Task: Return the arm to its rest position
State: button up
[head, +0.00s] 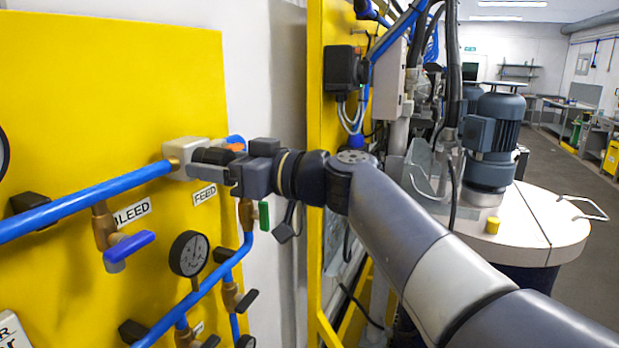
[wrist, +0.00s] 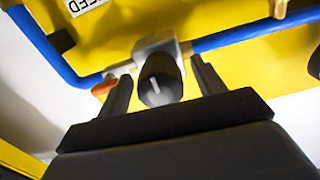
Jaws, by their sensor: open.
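My gripper (head: 226,164) is at the yellow panel, at the end of my outstretched arm. In the wrist view my gripper (wrist: 161,70) has its two dark fingers spread, one on each side of a black knob (wrist: 160,80) with a pale pointer mark. Gaps show between the knob and both fingers there. The knob sits on a light grey block (head: 186,156) fed by a blue pipe, and the block also shows in the wrist view (wrist: 154,46). In the head view the gripper partly hides the knob.
A FEED label (head: 204,194), a pressure gauge (head: 189,254), a blue-handled BLEED valve (head: 128,247) and a green-handled valve (head: 264,215) sit close around and below my gripper. A yellow frame post (head: 315,180) stands behind my wrist. A drum with a motor (head: 493,140) stands right.

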jog(key=shift+d+f+n, duration=0.1)
jog(key=shift+d+n, duration=0.15)
jog(key=shift+n, duration=0.05)
jog(key=b+v, duration=0.3)
jog(key=v, duration=0.4)
